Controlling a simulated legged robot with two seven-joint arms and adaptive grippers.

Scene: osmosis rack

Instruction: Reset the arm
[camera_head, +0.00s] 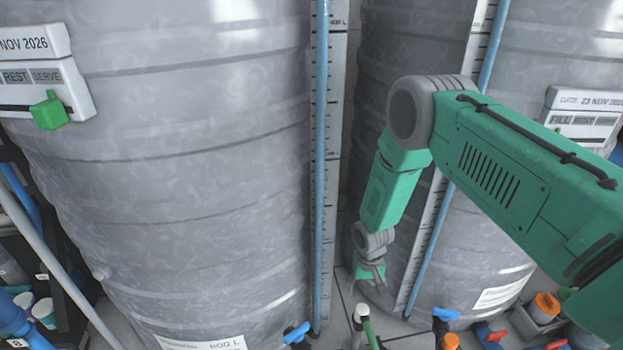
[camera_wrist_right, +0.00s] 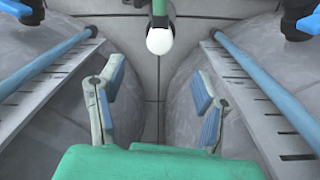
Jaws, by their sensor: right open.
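My right arm comes in from the right in the head view, bends at the elbow and hangs down in front of the right grey tank (camera_head: 395,60). My right gripper (camera_head: 370,280) points down near the gap between the two tanks. In the right wrist view, the right gripper (camera_wrist_right: 157,95) has its two blue-padded fingers spread apart, with nothing between them. A white round end on a green pipe (camera_wrist_right: 160,40) shows beyond the fingers. My left gripper is not in view.
The large left grey tank (camera_head: 190,150) stands close by. Blue sight tubes (camera_head: 321,150) with scales run down the tanks. Blue-handled valves (camera_head: 297,333) and a white-capped green pipe (camera_head: 363,312) are low in front. A label with a green slider (camera_head: 48,112) is on the left tank.

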